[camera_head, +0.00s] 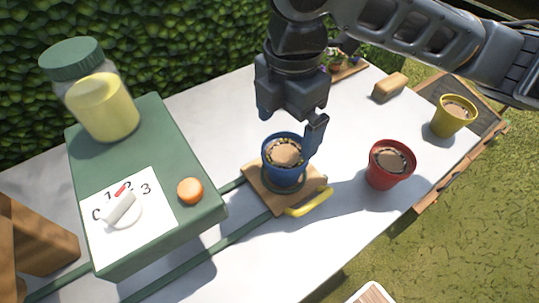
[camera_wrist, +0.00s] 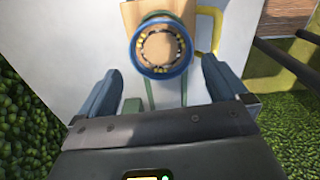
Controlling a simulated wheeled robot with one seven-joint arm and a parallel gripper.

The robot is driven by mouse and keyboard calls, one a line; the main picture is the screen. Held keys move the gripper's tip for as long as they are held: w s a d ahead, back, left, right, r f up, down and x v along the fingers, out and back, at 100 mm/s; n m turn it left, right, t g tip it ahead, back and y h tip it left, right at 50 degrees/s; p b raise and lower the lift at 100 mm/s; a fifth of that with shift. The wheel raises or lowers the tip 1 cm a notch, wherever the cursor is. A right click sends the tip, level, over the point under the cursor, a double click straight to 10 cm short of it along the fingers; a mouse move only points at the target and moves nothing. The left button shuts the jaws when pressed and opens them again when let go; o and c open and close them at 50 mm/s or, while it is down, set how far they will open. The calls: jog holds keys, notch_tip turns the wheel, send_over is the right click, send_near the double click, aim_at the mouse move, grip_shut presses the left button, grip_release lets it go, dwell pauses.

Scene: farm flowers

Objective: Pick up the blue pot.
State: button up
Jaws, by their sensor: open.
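The blue pot (camera_head: 284,165) stands upright on a small wooden board (camera_head: 262,195) with a yellow handle, on the white table. It holds brown soil with a ring of small yellow marks. My gripper (camera_head: 292,133) is above the pot, pointing down, with its fingers apart. One finger shows at the pot's right side, and whether it touches cannot be told. In the wrist view the blue pot (camera_wrist: 162,47) lies ahead of my gripper (camera_wrist: 165,75), centred between the two open fingers. Nothing is held.
A red pot (camera_head: 390,164) stands right of the board, and a yellow pot (camera_head: 453,115) is farther right. A green box (camera_head: 150,160) with a dial, an orange knob and a jar (camera_head: 100,100) stands at left. A tan block (camera_head: 389,87) lies at the back.

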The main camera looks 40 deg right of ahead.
aim_at(283, 166)
notch_tip(283, 166, down, 7)
jog(key=shift+a+f, duration=0.1)
jog(key=shift+f, duration=0.1)
dwell(0.3)
jog(key=shift+s, duration=0.1)
jog(key=shift+c, duration=0.2)
jog(key=c, duration=0.9)
jog(key=shift+c, duration=0.2)
jog(key=shift+r, duration=0.1)
